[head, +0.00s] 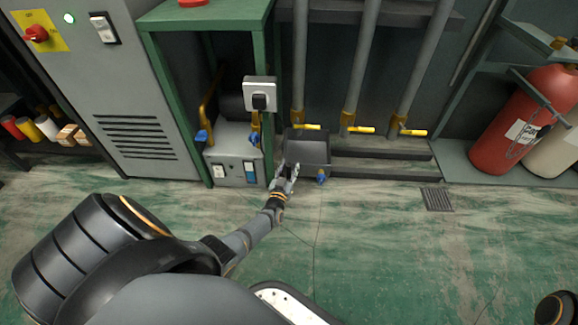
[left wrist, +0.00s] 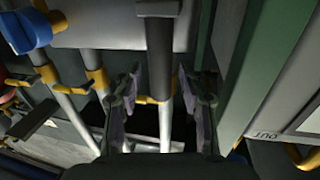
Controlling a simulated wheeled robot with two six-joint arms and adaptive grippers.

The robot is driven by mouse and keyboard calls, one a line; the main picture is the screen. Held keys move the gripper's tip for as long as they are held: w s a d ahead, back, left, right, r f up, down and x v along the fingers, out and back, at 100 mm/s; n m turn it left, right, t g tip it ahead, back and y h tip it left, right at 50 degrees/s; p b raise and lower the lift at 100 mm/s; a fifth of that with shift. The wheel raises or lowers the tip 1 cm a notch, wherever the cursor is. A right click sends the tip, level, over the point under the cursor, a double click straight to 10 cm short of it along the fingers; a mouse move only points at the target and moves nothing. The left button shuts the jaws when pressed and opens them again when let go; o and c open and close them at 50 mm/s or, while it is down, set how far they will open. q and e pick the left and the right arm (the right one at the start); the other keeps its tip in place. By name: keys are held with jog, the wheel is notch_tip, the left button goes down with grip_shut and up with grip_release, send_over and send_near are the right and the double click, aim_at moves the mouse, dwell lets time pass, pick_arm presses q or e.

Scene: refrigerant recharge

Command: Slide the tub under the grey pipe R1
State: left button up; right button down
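The tub (head: 308,146) is a dark grey open box on the floor, at the foot of the leftmost of three grey pipes (head: 301,55). Its yellow-handled outlet hangs over the tub's back part. No R1 label can be read. My left gripper (head: 286,172) is at the tub's front left corner. In the left wrist view my left gripper (left wrist: 160,112) has its fingers apart, with a dark bar (left wrist: 160,60) showing between them. I cannot tell whether they touch the tub. My right gripper is not in view.
The other grey pipes (head: 362,60) (head: 425,60) have yellow handles over a dark step. A green-framed bench (head: 265,60) with a grey machine (head: 232,145) stands close on the left. A blue part (head: 321,177) is at the tub's front right. The front floor is clear.

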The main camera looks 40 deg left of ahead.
pick_arm(q)
jog(key=shift+s, duration=0.1)
jog(key=v, duration=1.2)
